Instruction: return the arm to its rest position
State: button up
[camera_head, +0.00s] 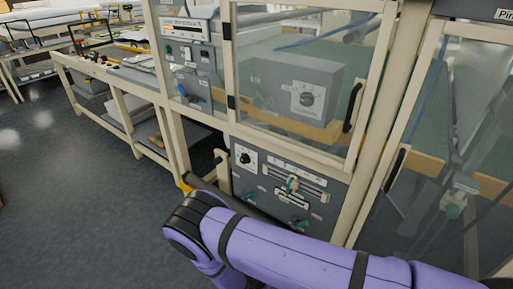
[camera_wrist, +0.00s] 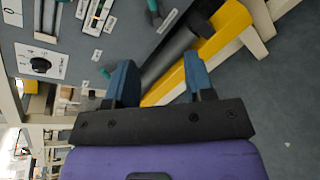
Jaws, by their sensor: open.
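My purple arm (camera_head: 290,250) reaches across the bottom of the head view, in front of a grey control panel. My gripper (camera_wrist: 160,80) shows in the wrist view with its two blue fingers spread apart. Nothing is between the fingers. Behind them are a dark roller (camera_wrist: 178,52) and a yellow bar (camera_wrist: 212,45). In the head view the gripper itself is hidden or out of frame.
The grey control panel (camera_head: 250,184) has a dial and levers; its dial also shows in the wrist view (camera_wrist: 40,65). A cream-framed glazed door (camera_head: 232,60) with a black handle (camera_head: 353,107) stands above. A workbench (camera_head: 135,85) stands at left. Open floor (camera_head: 70,190) lies left.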

jog(key=w+d+r+m+g+h, duration=0.1)
jog(key=w+r+m+g, duration=0.25)
jog(key=r, duration=0.75)
jog(key=w+r+m+g+h, duration=0.15)
jog(key=w+r+m, duration=0.25)
jog(key=r, duration=0.7)
jog(key=d+r+m+g+y, duration=0.25)
jog(key=d+r, duration=0.25)
jog(key=r, duration=0.6)
jog(key=d+r+m+g+y, duration=0.1)
jog(key=d+r+m+g, duration=0.3)
jog(key=r, duration=0.7)
jog(key=s+d+r+m+t+y, duration=0.1)
jog(key=s+d+r+y, duration=0.2)
jog(key=s+d+r, duration=0.35)
jog(key=s+d+r+m+y, duration=0.2)
jog(key=s+d+r, duration=0.2)
jog(key=r, duration=0.5)
jog(key=s+d+r+m+t+y, duration=0.1)
jog(key=s+r, duration=0.3)
jog(key=s, duration=0.4)
jog(key=s+d+r+m+t+y, duration=0.1)
jog(key=s+d+r+t+y, duration=0.1)
jog(key=s, duration=0.5)
jog(key=shift+s+d+r+m+t+y, duration=0.35)
jog(key=shift+r+t, duration=0.4)
jog(key=shift+r, duration=0.3)
jog(key=shift+c, duration=0.5)
